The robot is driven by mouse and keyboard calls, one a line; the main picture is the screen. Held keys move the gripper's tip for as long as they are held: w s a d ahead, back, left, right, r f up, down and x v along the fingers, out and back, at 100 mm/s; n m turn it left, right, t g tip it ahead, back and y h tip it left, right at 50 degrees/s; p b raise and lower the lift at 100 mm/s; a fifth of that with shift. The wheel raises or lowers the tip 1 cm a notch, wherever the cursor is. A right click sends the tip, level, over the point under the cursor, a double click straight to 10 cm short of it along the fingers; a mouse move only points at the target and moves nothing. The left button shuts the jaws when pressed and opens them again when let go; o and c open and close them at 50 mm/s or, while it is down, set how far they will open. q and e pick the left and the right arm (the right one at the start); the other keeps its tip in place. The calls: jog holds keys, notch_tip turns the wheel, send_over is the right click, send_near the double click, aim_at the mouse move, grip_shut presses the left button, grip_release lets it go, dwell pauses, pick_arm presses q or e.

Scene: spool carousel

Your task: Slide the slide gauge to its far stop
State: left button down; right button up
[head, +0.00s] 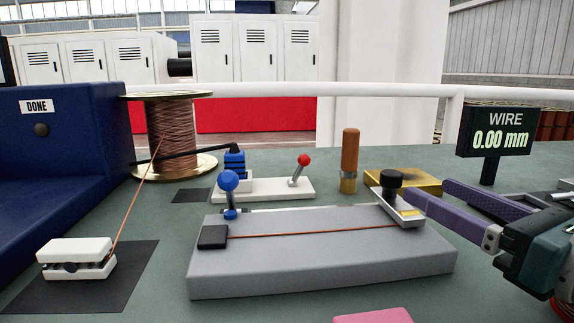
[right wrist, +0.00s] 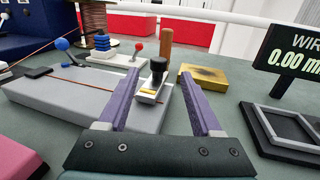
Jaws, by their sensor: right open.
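The slide gauge is a long grey block (head: 320,262) on the green table, with a copper wire (head: 315,231) stretched along its top. Its slider (head: 405,212), a pale carriage with a black knob (head: 391,180), sits at the block's right end. A blue-ball lever (head: 229,182) and a black pad (head: 212,237) are at the left end. My right gripper (head: 425,189) is open, with purple fingers just right of the slider. In the right wrist view the knob (right wrist: 158,68) appears between the spread fingertips, with no clear contact. My left gripper is out of view.
The wire readout (head: 497,135) shows 0.00 mm. Behind the gauge stand a wooden-handled tool (head: 349,158), a brass-coloured block (head: 420,181), a red-ball lever (head: 303,161) and a copper spool (head: 171,135). A white clamp (head: 76,258) is at left. A dark tray (right wrist: 285,128) is at right.

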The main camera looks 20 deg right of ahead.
aim_at(400, 176)
jog(key=w, duration=0.8)
jog(key=shift+w+a, duration=0.2)
jog(key=shift+w, duration=0.1)
grip_shut()
dwell(1.1)
